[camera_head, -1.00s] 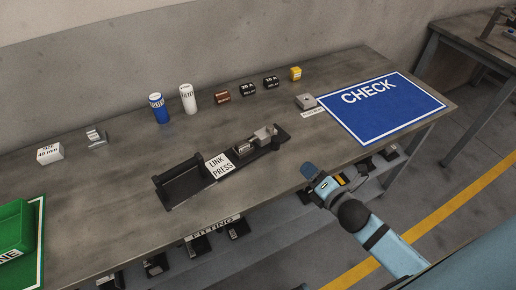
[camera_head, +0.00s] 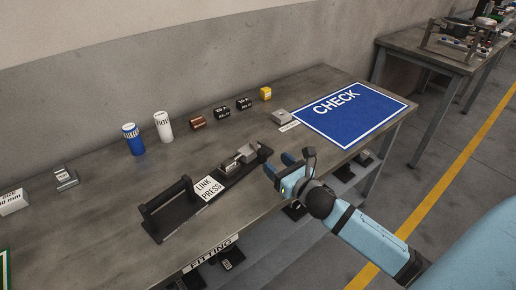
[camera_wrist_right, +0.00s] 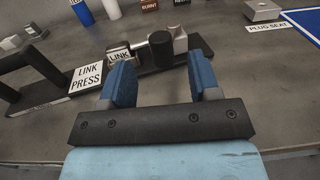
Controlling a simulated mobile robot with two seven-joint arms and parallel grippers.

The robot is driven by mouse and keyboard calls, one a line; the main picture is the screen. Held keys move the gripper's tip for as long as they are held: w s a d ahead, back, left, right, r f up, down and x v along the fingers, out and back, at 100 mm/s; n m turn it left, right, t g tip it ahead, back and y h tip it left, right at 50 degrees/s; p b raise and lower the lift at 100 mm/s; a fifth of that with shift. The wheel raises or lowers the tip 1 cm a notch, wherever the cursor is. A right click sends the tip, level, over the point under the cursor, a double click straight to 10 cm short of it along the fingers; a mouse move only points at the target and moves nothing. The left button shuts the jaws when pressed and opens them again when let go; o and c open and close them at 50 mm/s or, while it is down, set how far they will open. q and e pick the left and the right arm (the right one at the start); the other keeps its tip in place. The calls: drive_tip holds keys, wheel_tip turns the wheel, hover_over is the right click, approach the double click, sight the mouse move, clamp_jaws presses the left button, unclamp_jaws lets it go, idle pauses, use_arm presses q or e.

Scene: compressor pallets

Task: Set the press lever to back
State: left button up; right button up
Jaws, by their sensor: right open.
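The link press (camera_head: 224,184) is a long black base on the workbench, with a white "LINK PRESS" label (camera_head: 208,188). A black U-shaped bar, which looks like the lever (camera_head: 167,205), stands at its left end; it also shows in the right wrist view (camera_wrist_right: 35,60), cut off at the left edge. Grey metal parts (camera_head: 240,157) and a small piece marked "LINK" (camera_wrist_right: 119,56) sit at its right end. My right gripper (camera_head: 281,167) is open and empty, its blue fingers just in front of that right end, apart from the lever. My left gripper is out of view.
A grey plug seat (camera_head: 283,117) and a blue CHECK mat (camera_head: 350,112) lie to the right. Shelf items (camera_head: 232,259) sit below the bench's front edge.

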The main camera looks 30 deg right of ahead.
drive_tip(key=w, duration=0.9)
drive_tip(key=shift+a, duration=0.25)
clamp_jaws()
